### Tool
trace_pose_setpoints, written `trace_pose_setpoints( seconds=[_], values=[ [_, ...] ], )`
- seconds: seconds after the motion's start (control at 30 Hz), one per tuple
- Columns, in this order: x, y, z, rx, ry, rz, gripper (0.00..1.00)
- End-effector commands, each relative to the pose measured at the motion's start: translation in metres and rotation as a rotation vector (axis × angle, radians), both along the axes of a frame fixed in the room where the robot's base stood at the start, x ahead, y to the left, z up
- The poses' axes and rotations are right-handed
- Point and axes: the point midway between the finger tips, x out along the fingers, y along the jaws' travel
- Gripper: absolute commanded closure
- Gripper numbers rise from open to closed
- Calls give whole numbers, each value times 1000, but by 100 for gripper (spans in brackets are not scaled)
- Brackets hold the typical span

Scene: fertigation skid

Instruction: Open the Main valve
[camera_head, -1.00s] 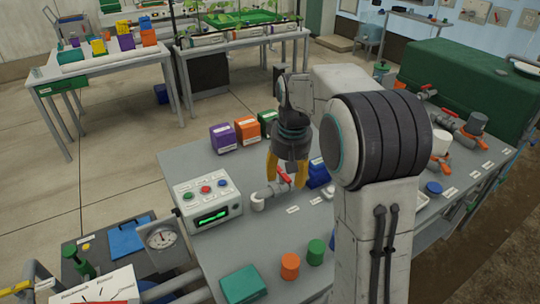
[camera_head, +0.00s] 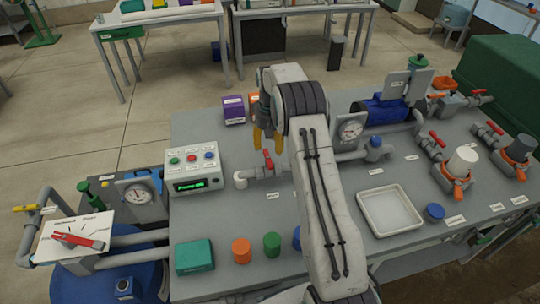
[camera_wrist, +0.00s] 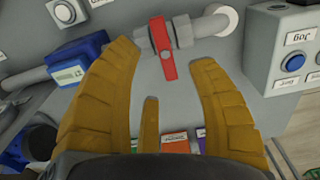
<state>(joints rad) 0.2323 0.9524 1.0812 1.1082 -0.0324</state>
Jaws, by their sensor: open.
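A valve with a red lever handle (camera_head: 268,160) sits on a grey pipe on the bench, right of the control box. It also shows in the wrist view (camera_wrist: 163,50), with the lever lying across the pipe. I cannot read a label naming it Main. My gripper (camera_head: 268,141) is open and empty close to this valve, partly hidden behind my arm. In the wrist view the yellow fingers of my gripper (camera_wrist: 164,56) spread to either side of the lever. I cannot tell whether they touch it.
The control box (camera_head: 194,172) has several buttons and a lit green display. A blue pump (camera_head: 385,110) and a gauge (camera_head: 350,130) stand to the right. More red-handled valves (camera_head: 437,140) are further right. A white tray (camera_head: 390,210) and coloured cylinders (camera_head: 241,250) occupy the front.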

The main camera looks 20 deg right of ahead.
Motion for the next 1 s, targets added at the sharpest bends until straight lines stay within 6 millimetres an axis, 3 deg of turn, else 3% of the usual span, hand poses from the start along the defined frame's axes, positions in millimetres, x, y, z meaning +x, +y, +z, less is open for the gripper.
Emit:
trace_pose_setpoints(
  seconds=[0.5,0.97,1.0],
  values=[
    [-1,0,-56,0,1,0,47],
    [0,0,-64,0,0,0,44],
    [0,0,-64,0,0,0,48]
  ],
)
